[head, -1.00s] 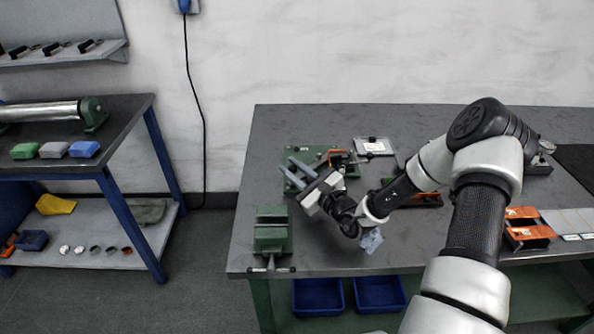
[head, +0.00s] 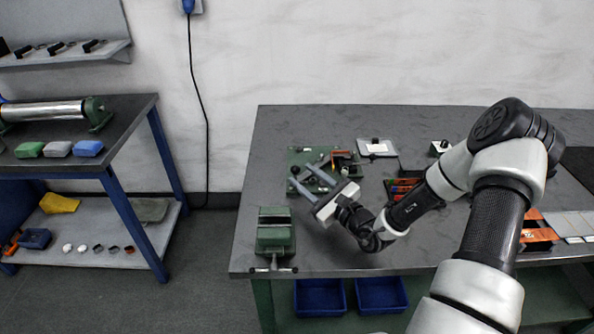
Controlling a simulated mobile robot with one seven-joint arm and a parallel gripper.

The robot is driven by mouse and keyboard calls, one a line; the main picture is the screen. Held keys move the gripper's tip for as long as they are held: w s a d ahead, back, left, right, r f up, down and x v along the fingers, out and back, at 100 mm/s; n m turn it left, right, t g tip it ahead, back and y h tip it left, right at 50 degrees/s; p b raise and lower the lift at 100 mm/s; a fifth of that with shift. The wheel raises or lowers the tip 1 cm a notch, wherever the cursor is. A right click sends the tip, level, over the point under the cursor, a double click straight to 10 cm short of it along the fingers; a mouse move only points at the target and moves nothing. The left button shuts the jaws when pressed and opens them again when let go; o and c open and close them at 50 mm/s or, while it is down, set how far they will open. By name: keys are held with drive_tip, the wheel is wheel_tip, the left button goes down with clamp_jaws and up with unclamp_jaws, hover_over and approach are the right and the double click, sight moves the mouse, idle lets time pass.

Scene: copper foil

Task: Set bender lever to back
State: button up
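The bender appears to be the green plate (head: 299,156) with small metal and copper-coloured parts (head: 340,156), at the back left of the bench. My gripper (head: 300,173) reaches over it from the front right. Its two long grey fingers are spread apart with nothing visible between them. The fingers and gripper body cover part of the plate. The lever is too small and too covered to make out, so its position and any contact with my fingers cannot be told.
A green vise (head: 274,232) stands at the bench's front left edge. A white-topped pad (head: 377,147) lies behind right, and an orange-and-dark tray (head: 403,188) lies right of the plate. Blue bins (head: 320,297) sit below. Bare bench top (head: 330,248) lies in front of my gripper.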

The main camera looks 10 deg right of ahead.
drive_tip(key=v, duration=1.2)
drive_tip(key=shift+s+d, duration=0.15)
drive_tip(key=shift+s, duration=0.15)
drive_tip(key=shift+w+r+n, duration=0.1)
drive_tip(key=shift+r+n, duration=0.1)
drive_tip(key=shift+n, duration=0.2)
drive_tip(key=c, duration=0.5)
drive_tip(key=n+g, duration=0.1)
drive_tip(key=n, duration=0.1)
drive_tip(key=w+r+n+g+y, duration=0.1)
drive_tip(key=n, duration=0.1)
drive_tip(key=r+n, duration=0.1)
drive_tip(key=n, duration=0.1)
drive_tip(key=shift+w+d+r+n+g+y+p, duration=0.1)
drive_tip(key=shift+w+d+n+g+y+p, duration=0.1)
drive_tip(key=shift+d+n+g+y+p, duration=0.15)
clamp_jaws()
drive_tip(key=w+d+r+n+g, duration=0.25)
drive_tip(key=r+n+g, duration=0.2)
drive_tip(key=n, duration=0.55)
drive_tip(key=shift+t, duration=0.3)
drive_tip(key=x, duration=0.4)
drive_tip(key=p+x, duration=0.1)
drive_tip(key=x, duration=0.3)
drive_tip(key=f+x, duration=0.1)
drive_tip(key=x, duration=0.4)
drive_tip(key=shift+w+d, duration=0.2)
drive_tip(key=shift+d, duration=0.15)
